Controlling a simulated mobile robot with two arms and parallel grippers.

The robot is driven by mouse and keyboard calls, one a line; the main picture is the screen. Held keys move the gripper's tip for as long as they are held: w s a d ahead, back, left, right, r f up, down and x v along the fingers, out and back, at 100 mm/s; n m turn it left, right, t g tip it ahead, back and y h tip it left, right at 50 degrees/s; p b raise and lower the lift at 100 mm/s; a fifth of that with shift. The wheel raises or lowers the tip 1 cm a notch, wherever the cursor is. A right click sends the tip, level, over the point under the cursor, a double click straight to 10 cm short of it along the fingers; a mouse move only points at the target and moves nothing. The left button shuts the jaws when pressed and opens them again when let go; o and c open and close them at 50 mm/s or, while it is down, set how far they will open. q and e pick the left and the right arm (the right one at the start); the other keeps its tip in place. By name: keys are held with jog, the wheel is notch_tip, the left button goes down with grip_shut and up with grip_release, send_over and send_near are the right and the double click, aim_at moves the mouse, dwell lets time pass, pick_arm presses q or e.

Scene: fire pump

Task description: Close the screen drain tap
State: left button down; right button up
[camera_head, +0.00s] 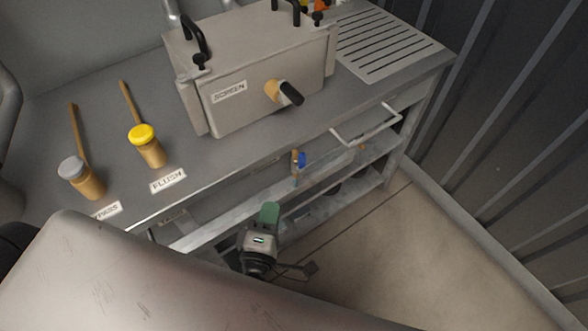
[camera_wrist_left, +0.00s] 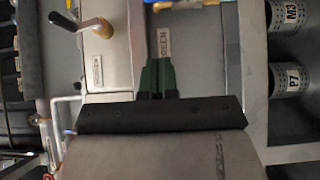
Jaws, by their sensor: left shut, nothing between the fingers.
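The screen box (camera_head: 260,75) stands on the bench with a SCREEN label and a black-handled brass tap (camera_head: 286,93) on its front. Below the bench edge is a small brass fitting with a blue part (camera_head: 301,160), perhaps the drain tap; its handle position is too small to tell. In the left wrist view a brass and blue piece (camera_wrist_left: 164,5) shows at the top edge, beyond a label (camera_wrist_left: 163,42) partly reading "REEN". My left gripper (camera_head: 270,208), green-tipped, is shut and empty, below and left of the blue fitting in the head view. Its fingers (camera_wrist_left: 158,66) point toward the label.
Yellow-capped (camera_head: 147,146) and grey-capped (camera_head: 82,178) brass fittings stand on the bench left of the box. A bent rail (camera_head: 368,132) projects from the bench front at the right. Shelves lie beneath. Open floor (camera_head: 420,240) lies at the right, before a ribbed wall.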

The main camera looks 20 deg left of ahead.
pick_arm(q)
send_near(300, 160)
jog(key=w+a, duration=0.4)
jog(key=w, duration=0.1)
jog(key=w+d+f, duration=0.1)
jog(key=shift+w+d+f+p, duration=0.1)
jog(key=shift+w+d+p, duration=0.15)
jog(key=shift+d+p, duration=0.1)
jog(key=shift+w+d, duration=0.25)
jog(key=shift+w, duration=0.1)
jog(key=shift+w+d+r+p, duration=0.3)
jog(key=shift+r+p, duration=0.2)
jog(key=shift+p, duration=0.45)
jog(key=shift+w+d+p, duration=0.15)
jog(key=shift+w+p, duration=0.05)
jog(key=shift+p, duration=0.1)
jog(key=shift+f, duration=0.1)
